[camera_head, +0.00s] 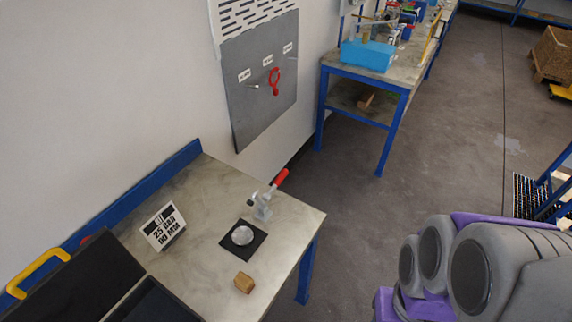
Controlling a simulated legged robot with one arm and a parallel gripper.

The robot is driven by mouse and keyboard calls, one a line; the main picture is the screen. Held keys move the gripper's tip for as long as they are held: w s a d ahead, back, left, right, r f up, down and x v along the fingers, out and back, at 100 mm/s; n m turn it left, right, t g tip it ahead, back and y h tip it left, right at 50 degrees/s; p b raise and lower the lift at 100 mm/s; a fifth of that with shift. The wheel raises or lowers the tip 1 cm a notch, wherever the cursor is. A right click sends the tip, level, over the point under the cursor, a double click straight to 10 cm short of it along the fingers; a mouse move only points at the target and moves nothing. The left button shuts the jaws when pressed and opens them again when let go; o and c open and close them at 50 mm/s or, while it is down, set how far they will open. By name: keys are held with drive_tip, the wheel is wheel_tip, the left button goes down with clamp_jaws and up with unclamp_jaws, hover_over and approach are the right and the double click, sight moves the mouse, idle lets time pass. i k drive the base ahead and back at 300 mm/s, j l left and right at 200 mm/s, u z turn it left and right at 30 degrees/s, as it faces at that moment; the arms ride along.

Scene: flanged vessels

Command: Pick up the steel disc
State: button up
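The steel disc (242,235) is round, bright and silvery. It lies flat on a black square mat (230,251) on the near workbench (205,192). A grey toggle clamp (262,208) with a red handle stands just behind the mat. My gripper is not in view. Grey and purple links of my own body show at the lower right, well apart from the disc.
A wooden block (244,283) lies in front of the mat, and a printed sign (163,226) stands to its left. An open black case (75,285) with a yellow handle fills the bench's left end. A second bench (385,84) stands behind. The floor (400,190) between is clear.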

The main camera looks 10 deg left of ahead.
sight(242, 237)
drive_tip(key=u, duration=1.25)
drive_tip(key=k, duration=0.1)
